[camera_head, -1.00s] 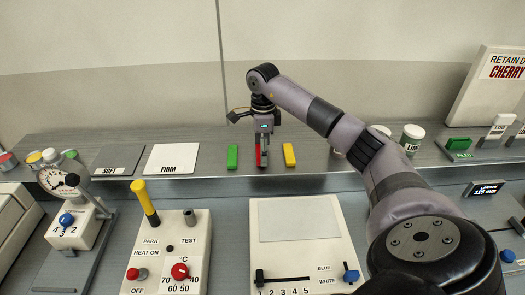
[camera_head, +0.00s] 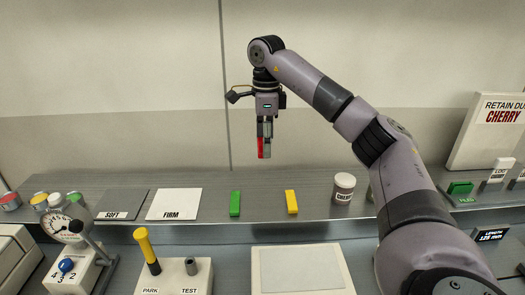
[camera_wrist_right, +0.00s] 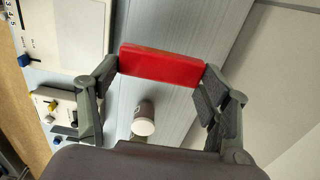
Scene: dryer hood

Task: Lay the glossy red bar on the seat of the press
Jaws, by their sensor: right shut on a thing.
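The glossy red bar (camera_head: 262,147) hangs upright in my right gripper (camera_head: 265,132), in the air above the back shelf. In the right wrist view, the red bar (camera_wrist_right: 160,65) is pinched by its two ends between the fingers of my right gripper (camera_wrist_right: 161,72). A green bar (camera_head: 235,204) and a yellow bar (camera_head: 291,202) stay on the shelf below, with a bare gap between them. A device with a round dial (camera_head: 69,227) and a lever stands at the left; I cannot tell whether it is the press, and no seat shows clearly. My left gripper is not in view.
SOFT (camera_head: 121,204) and FIRM (camera_head: 174,204) plates lie on the shelf (camera_head: 325,211) left of the bars. A lidded jar (camera_head: 343,188) stands to their right. A control box with a yellow handle (camera_head: 147,247) is in front. My right arm covers part of the right side.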

